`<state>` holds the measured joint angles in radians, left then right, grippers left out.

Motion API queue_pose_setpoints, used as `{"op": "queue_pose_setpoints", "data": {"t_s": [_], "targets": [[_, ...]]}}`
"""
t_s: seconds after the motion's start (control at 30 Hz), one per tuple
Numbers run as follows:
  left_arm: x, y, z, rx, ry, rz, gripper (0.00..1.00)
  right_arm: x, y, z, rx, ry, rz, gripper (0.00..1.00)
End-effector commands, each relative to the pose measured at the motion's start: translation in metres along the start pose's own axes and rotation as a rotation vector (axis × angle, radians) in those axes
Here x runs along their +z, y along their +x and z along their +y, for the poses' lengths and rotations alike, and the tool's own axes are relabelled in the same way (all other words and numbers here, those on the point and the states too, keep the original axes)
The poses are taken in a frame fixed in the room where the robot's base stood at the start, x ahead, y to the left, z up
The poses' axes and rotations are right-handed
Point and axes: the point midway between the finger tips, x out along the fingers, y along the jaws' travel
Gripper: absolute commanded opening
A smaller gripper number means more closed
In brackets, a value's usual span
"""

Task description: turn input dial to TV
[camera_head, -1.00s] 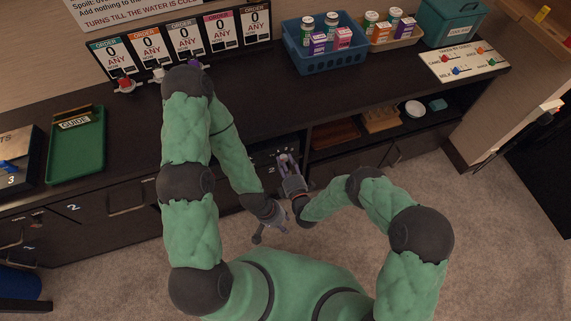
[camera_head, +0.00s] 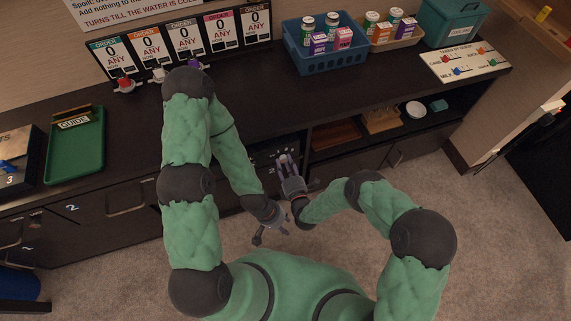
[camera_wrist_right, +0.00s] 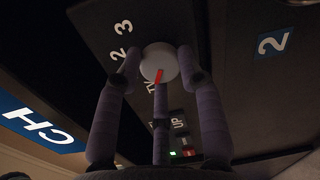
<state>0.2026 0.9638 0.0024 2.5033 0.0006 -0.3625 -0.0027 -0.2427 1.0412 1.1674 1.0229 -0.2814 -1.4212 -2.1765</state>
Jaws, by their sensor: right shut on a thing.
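The input dial is a round pale grey knob (camera_wrist_right: 160,60) with a red pointer mark, on a dark panel in the right wrist view. The mark points down and slightly left, towards the partly hidden letters "TV" (camera_wrist_right: 152,88).
A "CH" label (camera_wrist_right: 38,118) and an "UP" button with a green light (camera_wrist_right: 178,150) are near the dial. Open shelves (camera_head: 380,122) lie right of it. On the counter are a blue basket (camera_head: 327,65), a green tray (camera_head: 76,150) and order cards (camera_head: 184,40).

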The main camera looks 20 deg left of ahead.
Motion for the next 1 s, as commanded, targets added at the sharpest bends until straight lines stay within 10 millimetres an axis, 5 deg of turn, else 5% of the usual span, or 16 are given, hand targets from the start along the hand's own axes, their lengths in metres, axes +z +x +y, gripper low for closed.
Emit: {"op": "queue_pose_setpoints", "data": {"t_s": [0.17,0.2,0.27,0.67,1.0], "targets": [[0.0,0.0,0.0,0.0,0.0,0.0,0.4,0.006,0.001,-0.002,-0.007,0.002,-0.017,0.06],[0.0,0.0,0.0,0.0,0.0,0.0,0.4,0.007,0.001,-0.002,-0.006,0.002,-0.018,0.49],[0.0,0.0,0.0,0.0,0.0,0.0,0.4,0.006,0.001,-0.002,-0.006,0.002,-0.018,0.62],[0.0,0.0,0.0,0.0,0.0,0.0,0.4,0.004,-0.005,-0.001,-0.003,0.002,-0.01,0.62],[0.0,0.0,0.0,0.0,0.0,0.0,0.4,0.005,-0.054,-0.001,-0.005,0.003,-0.015,0.62]]}}
